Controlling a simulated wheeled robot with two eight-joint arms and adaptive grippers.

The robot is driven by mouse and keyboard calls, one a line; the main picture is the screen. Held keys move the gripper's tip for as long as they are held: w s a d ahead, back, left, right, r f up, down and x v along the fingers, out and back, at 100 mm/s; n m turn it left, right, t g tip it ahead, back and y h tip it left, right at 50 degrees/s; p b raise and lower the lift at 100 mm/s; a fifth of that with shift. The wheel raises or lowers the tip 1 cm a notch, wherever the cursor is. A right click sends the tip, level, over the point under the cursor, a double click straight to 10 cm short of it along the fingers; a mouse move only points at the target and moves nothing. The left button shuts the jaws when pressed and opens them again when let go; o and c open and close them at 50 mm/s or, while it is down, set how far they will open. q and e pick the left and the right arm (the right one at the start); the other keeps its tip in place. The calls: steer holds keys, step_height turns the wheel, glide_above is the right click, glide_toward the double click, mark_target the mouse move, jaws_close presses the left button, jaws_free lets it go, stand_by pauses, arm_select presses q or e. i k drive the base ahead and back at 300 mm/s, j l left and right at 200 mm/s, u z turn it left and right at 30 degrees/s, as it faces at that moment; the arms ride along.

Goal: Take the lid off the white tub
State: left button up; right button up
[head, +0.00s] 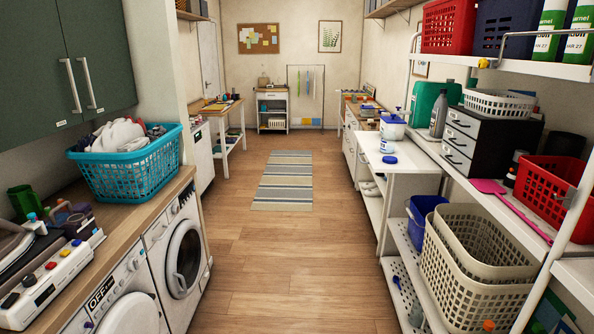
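A white tub with a blue top (392,129) stands on the white shelf unit (410,161) at the right of the aisle. A smaller white container (387,147) stands in front of it. A flat blue round piece (389,160), like a lid, lies on the white top nearer to me. At this size I cannot tell which container is the task's tub or whether the blue piece belongs to one. Neither of my grippers is in view.
Open wood floor (272,250) runs down the middle, with a striped rug (284,180) farther off. Washing machines (178,252) and a teal basket (130,168) line the left. A beige basket (475,262) and a blue bin (421,214) sit low at right.

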mark_target(392, 120)
steer(key=i, duration=2.35)
